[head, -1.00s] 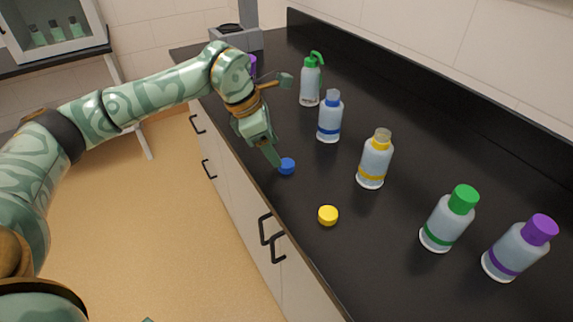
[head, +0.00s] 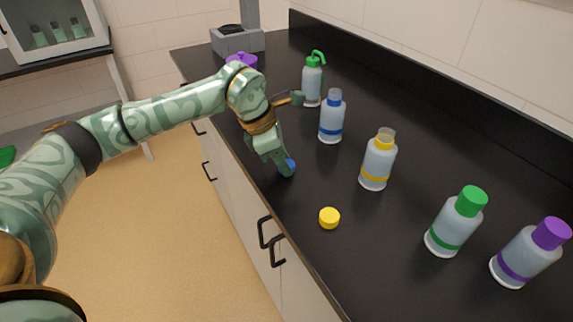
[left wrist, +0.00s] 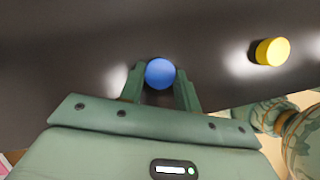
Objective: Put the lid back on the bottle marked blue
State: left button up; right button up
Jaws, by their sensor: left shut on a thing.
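The blue lid (head: 291,165) is between the fingers of my left gripper (head: 284,168), at the counter's front part. In the left wrist view the blue lid (left wrist: 160,73) sits between both fingertips of the left gripper (left wrist: 160,82), which is shut on it. I cannot tell whether the lid touches the counter. The bottle marked blue (head: 331,120) stands upright behind and to the right of the gripper, with a blue band and a bare neck without a lid. My right gripper is not in view.
A yellow-banded open bottle (head: 377,163) stands nearer, with the yellow lid (head: 329,218) loose before it, also in the left wrist view (left wrist: 272,52). Green-capped (head: 455,222) and purple-capped (head: 530,254) bottles stand at right. A green-topped wash bottle (head: 312,82) stands behind the blue-marked bottle.

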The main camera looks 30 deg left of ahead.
aim_at(293, 163)
pick_arm(q)
jog(key=shift+r+p, duration=0.3)
jog(key=shift+r, duration=0.25)
notch_tip(293, 163, up, 3)
jog(key=shift+f+p, duration=0.1)
jog(key=shift+p, duration=0.5)
jog(key=s+d+r+p, duration=0.1)
jog(key=s+r+p, duration=0.1)
jog(key=s+r, duration=0.2)
jog(key=s+d+r+p, duration=0.1)
jog(key=s+r, duration=0.4)
jog(key=s, duration=0.5)
jog(key=shift+p, duration=0.35)
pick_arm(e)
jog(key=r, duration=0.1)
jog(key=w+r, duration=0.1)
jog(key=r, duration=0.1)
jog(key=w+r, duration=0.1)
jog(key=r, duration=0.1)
